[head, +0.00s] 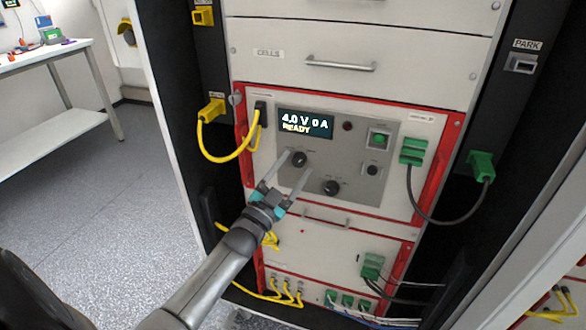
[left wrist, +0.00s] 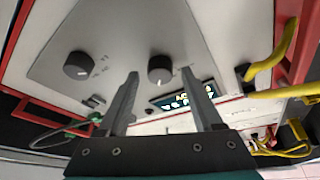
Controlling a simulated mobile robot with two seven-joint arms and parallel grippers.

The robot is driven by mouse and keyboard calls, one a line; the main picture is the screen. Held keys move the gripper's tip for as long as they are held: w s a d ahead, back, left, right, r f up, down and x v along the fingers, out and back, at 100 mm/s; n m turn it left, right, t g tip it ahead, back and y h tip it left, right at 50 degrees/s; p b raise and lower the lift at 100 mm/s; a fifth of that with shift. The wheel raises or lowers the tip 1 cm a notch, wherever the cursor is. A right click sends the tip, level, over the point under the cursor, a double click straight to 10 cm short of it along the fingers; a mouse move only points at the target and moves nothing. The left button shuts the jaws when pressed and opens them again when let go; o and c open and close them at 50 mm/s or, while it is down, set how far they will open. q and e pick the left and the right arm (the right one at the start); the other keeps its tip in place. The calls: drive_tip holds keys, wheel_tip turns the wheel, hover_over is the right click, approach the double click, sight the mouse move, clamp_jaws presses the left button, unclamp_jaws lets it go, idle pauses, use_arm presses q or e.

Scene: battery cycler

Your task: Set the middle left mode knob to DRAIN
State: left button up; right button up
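The left mode knob (head: 299,159) is a round black dial on the grey control panel, just below the display (head: 305,123), which reads "4.0 V 0 A READY". In the left wrist view the knob (left wrist: 160,68) lies between the fingertips, with a pale pointer mark on it. Its printed labels are too small to read. My left gripper (head: 297,164) is open and empty. Its fingers straddle the knob in the picture; I cannot tell whether they touch it. The gripper also shows in the left wrist view (left wrist: 160,75). My right gripper is not in view.
A second black knob (head: 331,187) sits just right of my left gripper's fingers. A yellow cable (head: 228,160) loops at the panel's left, and a dark cable (head: 413,205) hangs from a green plug at its right. A drawer handle (head: 325,217) lies below.

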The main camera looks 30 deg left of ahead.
use_arm(q)
drive_tip(key=shift+s+f, duration=0.15)
drive_tip(key=shift+s, duration=0.35)
drive_tip(key=p+v, duration=0.2)
drive_tip(key=v, duration=1.2)
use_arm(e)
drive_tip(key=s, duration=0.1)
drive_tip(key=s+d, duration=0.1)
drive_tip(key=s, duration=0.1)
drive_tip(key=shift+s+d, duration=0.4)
use_arm(q)
drive_tip(key=shift+s+f, duration=0.1)
drive_tip(key=s+d+f+n+g, duration=0.2)
drive_tip(key=s+f+g, duration=0.15)
drive_tip(key=f, duration=0.85)
drive_tip(key=s+d+f+n+g, duration=0.15)
drive_tip(key=f+g, duration=0.35)
drive_tip(key=f, duration=0.7)
drive_tip(key=s+d+f+g, duration=0.2)
drive_tip(key=s+f+g, duration=0.3)
drive_tip(key=s+f, duration=0.4)
drive_tip(key=s+d+f+g, duration=0.3)
drive_tip(key=s+f+g, duration=0.2)
drive_tip(key=s, duration=0.8)
wheel_tip(320, 180, down, 4)
drive_tip(key=shift+s+d+r+g+y, duration=0.15)
drive_tip(key=shift+s+d+g+y, duration=0.15)
drive_tip(key=shift+s+g, duration=0.1)
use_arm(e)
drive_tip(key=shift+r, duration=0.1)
